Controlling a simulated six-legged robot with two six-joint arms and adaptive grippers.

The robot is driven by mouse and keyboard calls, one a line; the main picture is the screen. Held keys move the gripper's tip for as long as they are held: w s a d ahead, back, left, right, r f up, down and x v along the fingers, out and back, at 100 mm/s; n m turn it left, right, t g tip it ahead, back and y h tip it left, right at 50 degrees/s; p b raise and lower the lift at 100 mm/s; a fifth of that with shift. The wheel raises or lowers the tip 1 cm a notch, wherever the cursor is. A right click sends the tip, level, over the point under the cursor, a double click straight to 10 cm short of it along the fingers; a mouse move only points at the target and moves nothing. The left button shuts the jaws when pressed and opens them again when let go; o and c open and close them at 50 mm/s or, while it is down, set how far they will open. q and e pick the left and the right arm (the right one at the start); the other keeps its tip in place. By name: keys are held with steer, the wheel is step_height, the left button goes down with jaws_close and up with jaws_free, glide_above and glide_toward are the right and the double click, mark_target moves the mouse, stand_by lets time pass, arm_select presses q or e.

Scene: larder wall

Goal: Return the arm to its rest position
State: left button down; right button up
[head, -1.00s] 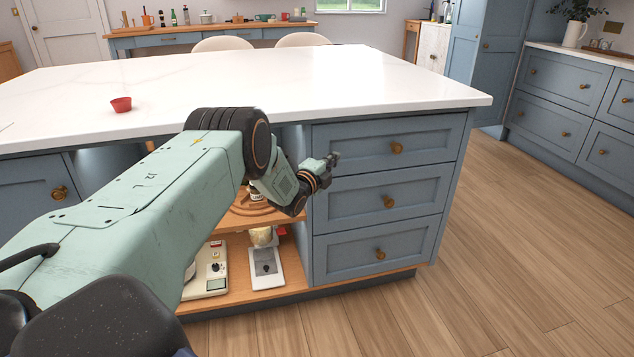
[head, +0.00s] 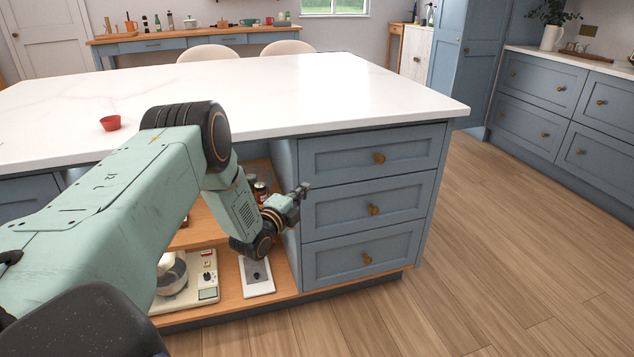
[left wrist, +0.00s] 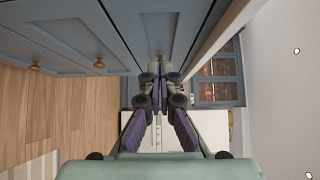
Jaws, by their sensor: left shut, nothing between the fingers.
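My left arm comes in from the left in the head view and bends down in front of the island's open shelves. My left gripper (head: 303,190) is in front of the edge between the open shelves and the drawers, below the countertop. In the left wrist view its two fingers (left wrist: 160,75) are together, with nothing between them. My right gripper is in neither view.
Drawers (head: 372,209) lie right of the gripper. The wooden floor (head: 490,240) at right is clear.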

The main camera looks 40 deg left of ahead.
arm_select(q)
steer(key=shift+f, duration=0.1)
steer(key=s+d+f+n+g+h, duration=0.1)
steer(key=s+d+f+n+g, duration=0.4)
steer(key=s+d+f+n, duration=0.3)
steer(key=s+d+f+n+g+h, duration=0.1)
steer(key=s+d+f+n+g, duration=0.5)
steer(key=s+f, duration=0.45)
steer(key=s+d+n+g, duration=0.1)
steer(key=s+d+g, duration=0.2)
steer(key=s, duration=1)
steer(key=s+d+r+n+g, duration=0.1)
steer(key=s+d, duration=0.6)
steer(key=s, duration=0.7)
steer(key=n+g, duration=0.1)
steer(key=g, duration=0.1)
steer(key=shift+s+d+r+g, duration=0.2)
steer(key=shift+d+r+g, duration=0.1)
steer(key=shift+d+g, duration=0.1)
